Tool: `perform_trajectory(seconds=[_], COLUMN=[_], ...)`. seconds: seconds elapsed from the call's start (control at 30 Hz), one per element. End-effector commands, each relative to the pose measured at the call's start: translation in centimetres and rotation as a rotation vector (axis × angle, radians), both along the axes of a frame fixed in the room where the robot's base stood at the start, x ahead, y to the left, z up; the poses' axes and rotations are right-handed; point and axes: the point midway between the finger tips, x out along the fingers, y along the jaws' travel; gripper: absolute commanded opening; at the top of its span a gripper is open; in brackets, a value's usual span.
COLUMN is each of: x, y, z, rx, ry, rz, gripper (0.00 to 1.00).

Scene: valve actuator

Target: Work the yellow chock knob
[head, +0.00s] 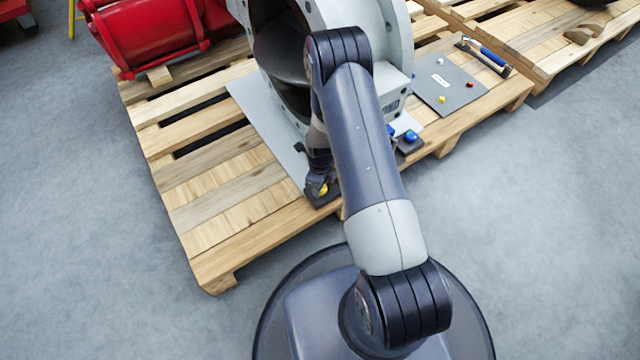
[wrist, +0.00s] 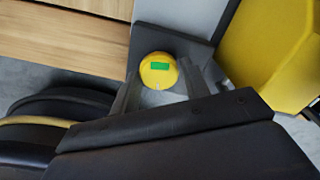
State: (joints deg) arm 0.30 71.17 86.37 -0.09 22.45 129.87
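The yellow chock knob (wrist: 158,71) is round, with a green rectangle on its face. It sits on a dark grey block (wrist: 171,41) in the wrist view. In the head view a bit of the yellow knob (head: 323,189) shows at the pallet's front edge, partly hidden by my gripper (head: 318,184). In the wrist view the two fingers of my gripper (wrist: 160,78) stand apart, one on each side of the knob's lower half. They look open; whether they touch the knob cannot be told.
A large grey-white valve body (head: 391,40) stands on the wooden pallet (head: 215,225). A blue knob (head: 411,135) and a grey panel (head: 450,98) with small coloured buttons lie right of my arm. A red machine (head: 155,35) is at the upper left. The floor in front is clear.

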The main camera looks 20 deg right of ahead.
Motion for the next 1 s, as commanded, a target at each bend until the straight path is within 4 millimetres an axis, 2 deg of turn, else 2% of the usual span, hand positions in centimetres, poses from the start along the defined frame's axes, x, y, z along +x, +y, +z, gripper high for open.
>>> perform_trajectory(seconds=[0.03, 0.2, 0.43, 0.53, 1.0], x=[0.0, 0.0, 0.0, 0.0, 0.1], y=[0.0, 0.1, 0.1, 0.1, 0.0], z=[0.0, 0.0, 0.0, 0.8, 9.4], rx=[0.0, 0.0, 0.0, 0.0, 0.001], ry=[0.0, 0.0, 0.0, -0.001, -0.002], rz=[0.0, 0.001, 0.001, 0.001, 0.0], gripper=[0.48, 0.62, 0.62, 0.62, 0.62])
